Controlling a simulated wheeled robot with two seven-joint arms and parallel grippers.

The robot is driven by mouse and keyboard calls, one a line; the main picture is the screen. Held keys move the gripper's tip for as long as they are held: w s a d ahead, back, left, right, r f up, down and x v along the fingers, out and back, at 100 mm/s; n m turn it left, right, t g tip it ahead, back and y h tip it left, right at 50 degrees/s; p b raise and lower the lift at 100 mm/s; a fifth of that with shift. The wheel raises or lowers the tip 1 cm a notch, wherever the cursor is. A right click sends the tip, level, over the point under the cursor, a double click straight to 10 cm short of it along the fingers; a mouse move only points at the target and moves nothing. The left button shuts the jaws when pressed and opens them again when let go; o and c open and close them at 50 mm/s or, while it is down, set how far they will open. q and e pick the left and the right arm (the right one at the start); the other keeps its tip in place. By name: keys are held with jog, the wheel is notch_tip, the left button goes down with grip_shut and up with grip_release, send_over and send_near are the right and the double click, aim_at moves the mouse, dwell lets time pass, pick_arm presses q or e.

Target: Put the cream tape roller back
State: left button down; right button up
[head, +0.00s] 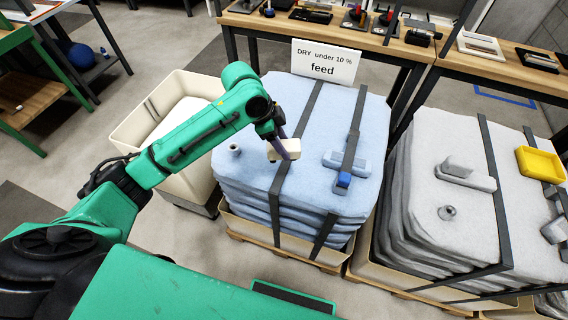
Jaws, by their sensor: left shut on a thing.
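A small cream block-like thing, the cream tape roller (277,153), is at my left gripper (287,147), above or on the light blue stack near a dark strap. My left gripper is shut on it and its fingers hide part of it. I cannot tell whether the roller touches the blue surface. My right gripper is not in view.
The blue stack (330,110) carries a "DRY under 10 % feed" sign (325,63), a grey-blue tool with a blue end (344,179) and a small grey fitting (234,150). A grey stack (425,220) with a yellow tray (541,163) stands right. A cream bin (137,128) stands left.

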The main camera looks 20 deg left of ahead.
pick_arm(q)
jog(key=f, duration=1.1)
jog(key=shift+w+p, duration=0.3)
jog(key=shift+c, duration=1.1)
grip_release()
jog(key=shift+r, duration=0.1)
jog(key=v, duration=1.2)
jog(key=shift+w+b, duration=0.1)
jog(key=shift+b, duration=0.25)
